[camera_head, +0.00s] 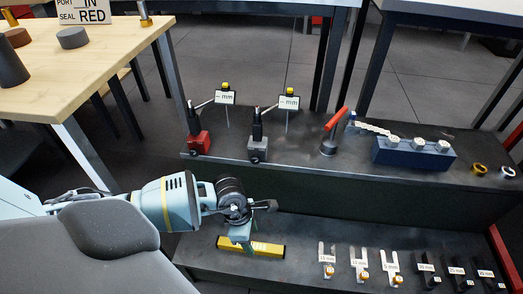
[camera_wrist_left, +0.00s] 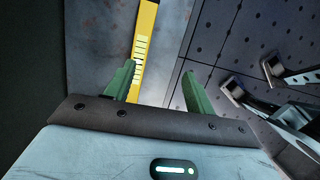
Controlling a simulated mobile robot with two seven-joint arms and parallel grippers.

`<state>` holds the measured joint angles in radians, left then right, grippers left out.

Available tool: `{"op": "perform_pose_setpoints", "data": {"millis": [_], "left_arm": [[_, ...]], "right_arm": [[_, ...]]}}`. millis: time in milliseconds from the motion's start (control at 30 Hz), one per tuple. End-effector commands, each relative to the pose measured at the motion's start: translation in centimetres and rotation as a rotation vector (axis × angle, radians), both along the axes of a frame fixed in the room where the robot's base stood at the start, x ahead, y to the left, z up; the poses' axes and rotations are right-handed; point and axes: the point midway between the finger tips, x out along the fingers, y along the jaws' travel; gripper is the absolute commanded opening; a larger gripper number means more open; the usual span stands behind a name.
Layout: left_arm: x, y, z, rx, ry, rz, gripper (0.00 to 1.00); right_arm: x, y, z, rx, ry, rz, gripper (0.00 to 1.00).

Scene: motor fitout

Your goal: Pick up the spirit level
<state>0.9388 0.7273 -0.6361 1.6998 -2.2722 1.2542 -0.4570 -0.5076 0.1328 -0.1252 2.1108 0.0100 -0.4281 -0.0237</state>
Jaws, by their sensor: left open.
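The spirit level (camera_head: 270,249) is a yellow bar lying on the low front step of the dark bench in the head view. It also shows in the left wrist view (camera_wrist_left: 146,28) as a yellow strip with pale marks. My left gripper (camera_head: 241,234) is just above the level and covers part of it in the head view. In the left wrist view its green fingers (camera_wrist_left: 156,82) are apart, with the level's near end between them, closer to the left finger. Whether they touch it I cannot tell. My right gripper is not in view.
Several labelled forked shims (camera_head: 361,265) lie on the same step to the right. Two dial-gauge stands (camera_head: 258,143), a red-handled tool (camera_head: 330,142) and a blue block (camera_head: 412,153) stand on the upper step. A wooden table (camera_head: 80,90) is at the left.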

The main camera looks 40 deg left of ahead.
Motion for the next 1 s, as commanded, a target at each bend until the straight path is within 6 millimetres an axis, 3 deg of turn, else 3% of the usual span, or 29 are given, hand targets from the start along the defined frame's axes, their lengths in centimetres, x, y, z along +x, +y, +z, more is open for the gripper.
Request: {"op": "perform_pose_setpoints", "data": {"millis": [33,100,233,567,800,1000], "left_arm": [[0.8,1.5,-1.8,0.064,-0.003,-0.018,0.55],[1.1,2.4,-2.9,0.106,-0.003,-0.032,0.55],[1.2,3.0,-4.5,0.13,0.004,-0.039,0.55],[1.3,3.1,-5.2,0.135,0.006,-0.039,0.55],[1.3,2.8,-7.5,0.133,0.008,-0.037,0.55],[1.4,2.8,-7.7,0.134,0.006,-0.038,0.55]], "right_arm": [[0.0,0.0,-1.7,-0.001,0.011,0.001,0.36],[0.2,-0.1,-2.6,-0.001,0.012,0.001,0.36],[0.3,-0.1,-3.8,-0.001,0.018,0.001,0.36],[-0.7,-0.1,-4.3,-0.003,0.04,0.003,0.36],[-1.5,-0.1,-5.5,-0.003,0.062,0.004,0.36],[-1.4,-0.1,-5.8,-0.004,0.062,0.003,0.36]]}}
